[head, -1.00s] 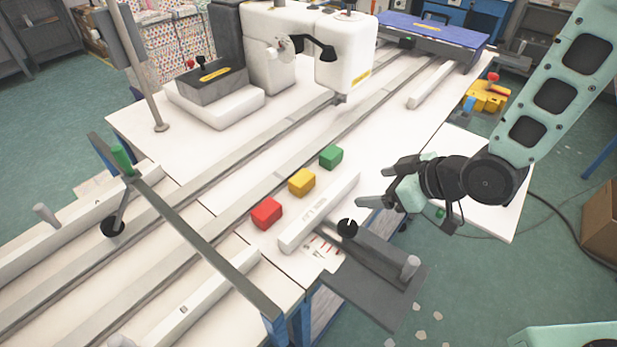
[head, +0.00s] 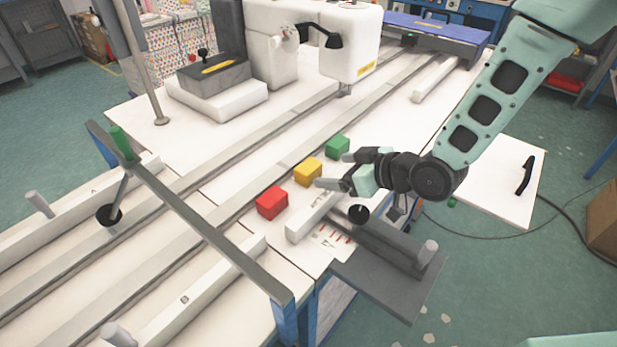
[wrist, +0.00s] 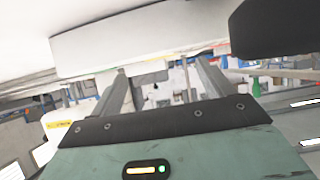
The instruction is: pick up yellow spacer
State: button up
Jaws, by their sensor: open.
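The yellow spacer (head: 308,171) is a small block on the white table, between the red spacer (head: 272,203) and the green spacer (head: 338,146). My gripper (head: 336,170) is open and empty in the head view, just right of the yellow spacer and above the white bar. It points left toward the row of spacers and is apart from the yellow one. In the wrist view the two fingers of my gripper (wrist: 165,90) are spread with nothing between them. No spacer can be made out in the wrist view.
A white bar (head: 303,228) lies right of the spacers, partly under my gripper. A black knob (head: 358,213) and a grey plate (head: 385,270) are at the table's right edge. Grey rails run left of the spacers.

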aim_at(311, 167)
jog(key=shift+b+x, duration=0.6)
jog(key=shift+x, duration=2.85)
jog(key=shift+a+r, duration=0.1)
jog(key=shift+r, duration=0.1)
jog(key=c, duration=1.1)
